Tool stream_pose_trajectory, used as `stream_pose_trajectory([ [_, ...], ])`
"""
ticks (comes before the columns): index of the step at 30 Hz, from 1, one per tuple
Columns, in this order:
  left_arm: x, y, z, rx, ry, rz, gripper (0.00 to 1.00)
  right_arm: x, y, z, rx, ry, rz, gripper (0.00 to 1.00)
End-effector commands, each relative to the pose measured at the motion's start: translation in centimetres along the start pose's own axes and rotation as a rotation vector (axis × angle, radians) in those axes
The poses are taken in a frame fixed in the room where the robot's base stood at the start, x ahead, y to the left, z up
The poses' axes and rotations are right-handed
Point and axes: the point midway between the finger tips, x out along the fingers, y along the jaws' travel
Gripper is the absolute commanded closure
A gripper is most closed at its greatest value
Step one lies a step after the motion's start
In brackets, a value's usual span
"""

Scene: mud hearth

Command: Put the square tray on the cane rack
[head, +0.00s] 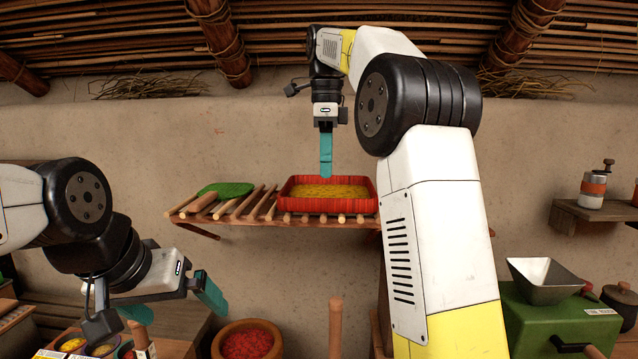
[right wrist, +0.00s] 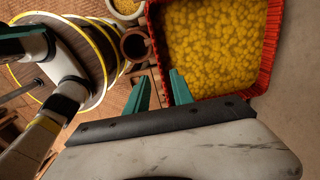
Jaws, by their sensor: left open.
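The square tray (head: 330,205) is red, filled with yellow pieces, and sits level on the right part of the cane rack (head: 232,210), a slatted shelf on the mud wall. The tray also fills the upper right of the right wrist view (right wrist: 262,75). My right gripper (head: 326,176) points down at the tray's far rim in the head view. In the right wrist view its teal fingers (right wrist: 158,73) are apart, near the tray's edge; contact cannot be told. My left gripper (head: 186,312) is open and empty, low at the left, below the rack.
A green flat item (head: 225,189) lies on the rack's left part, with bare slats between it and the tray. A clay pot with red contents (head: 247,342) stands below. A green grinder (head: 555,310) and a small wall shelf (head: 585,212) are at the right.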

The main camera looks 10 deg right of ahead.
Motion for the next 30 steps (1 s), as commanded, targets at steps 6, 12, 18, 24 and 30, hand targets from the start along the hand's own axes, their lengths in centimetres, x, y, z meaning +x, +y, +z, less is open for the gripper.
stream_pose_trajectory([
  [6, 0.0, 0.0, 0.0, 0.0, 0.0, 0.0, 0.0, -0.4, 0.4, -0.6, -0.042, -0.015, -0.008, 0.71],
  [12, 0.0, 0.0, 0.0, 0.0, 0.0, 0.0, 0.0, 0.6, 3.8, -3.9, -0.383, -0.098, -0.1, 0.71],
  [18, 0.0, 0.0, 0.0, 0.0, 0.0, 0.0, 0.0, 4.0, 10.3, -6.3, -0.887, -0.114, -0.296, 0.71],
  [24, 0.0, 0.0, 0.0, 0.0, 0.0, 0.0, 0.0, 9.5, 17.5, -7.2, -1.362, 0.007, -0.493, 0.71],
  [30, 0.0, 0.0, 0.0, 0.0, 0.0, 0.0, 0.0, 14.6, 22.1, -7.4, -1.67, 0.169, -0.596, 0.71],
])
